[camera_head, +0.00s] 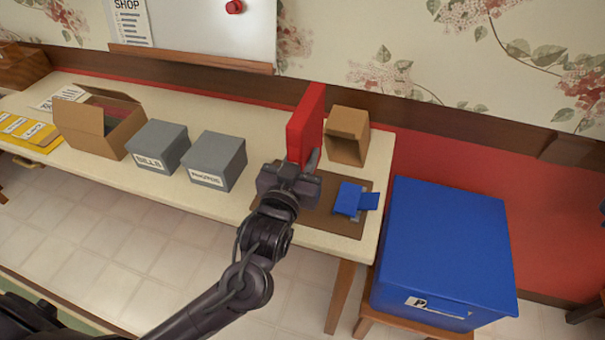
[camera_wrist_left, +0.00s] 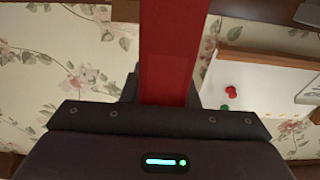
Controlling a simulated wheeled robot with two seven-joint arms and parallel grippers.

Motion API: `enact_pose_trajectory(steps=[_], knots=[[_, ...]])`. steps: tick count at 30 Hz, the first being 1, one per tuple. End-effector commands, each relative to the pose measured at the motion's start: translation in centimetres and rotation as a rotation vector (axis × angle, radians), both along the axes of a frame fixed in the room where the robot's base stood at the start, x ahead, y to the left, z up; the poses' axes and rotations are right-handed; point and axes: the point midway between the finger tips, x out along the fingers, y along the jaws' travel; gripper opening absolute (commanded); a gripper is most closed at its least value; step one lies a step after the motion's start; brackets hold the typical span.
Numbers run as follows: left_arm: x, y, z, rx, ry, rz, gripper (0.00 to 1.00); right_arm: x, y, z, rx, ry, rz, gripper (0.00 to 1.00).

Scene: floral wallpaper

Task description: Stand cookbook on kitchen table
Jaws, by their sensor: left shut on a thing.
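A red cookbook (camera_head: 305,122) stands upright above the right part of the cream kitchen table (camera_head: 262,119). My left gripper (camera_head: 303,164) is shut on its lower near edge. In the left wrist view the red cookbook (camera_wrist_left: 172,50) runs up from between the fingers. My gripper hides the book's bottom, so I cannot tell whether it touches the table. My right gripper is not in view.
Close right of the book is a brown open box (camera_head: 347,136). A brown mat (camera_head: 350,222) with a blue item (camera_head: 350,199) lies in front. Grey boxes (camera_head: 215,160) and an open carton (camera_head: 100,122) stand left. A large blue bin (camera_head: 450,240) stands beyond the table's right end.

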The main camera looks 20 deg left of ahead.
Motion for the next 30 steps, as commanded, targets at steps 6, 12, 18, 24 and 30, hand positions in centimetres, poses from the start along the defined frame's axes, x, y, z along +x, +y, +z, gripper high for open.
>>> enact_pose_trajectory(steps=[6, 12, 18, 24, 30], knots=[[0.0, 0.0, -1.9, 0.002, -0.003, 0.000, 0.00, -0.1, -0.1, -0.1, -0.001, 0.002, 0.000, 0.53], [0.0, 0.0, -4.5, -0.001, -0.004, 0.001, 0.00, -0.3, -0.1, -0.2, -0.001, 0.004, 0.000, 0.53], [0.0, 0.0, -4.8, -0.002, -0.006, 0.001, 0.00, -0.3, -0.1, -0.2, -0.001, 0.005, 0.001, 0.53], [0.0, 0.0, -5.0, -0.001, -0.005, 0.001, 0.00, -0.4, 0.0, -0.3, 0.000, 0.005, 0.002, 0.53], [0.0, 0.0, -5.2, 0.000, -0.002, 0.000, 0.49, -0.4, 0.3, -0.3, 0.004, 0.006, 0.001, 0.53]])
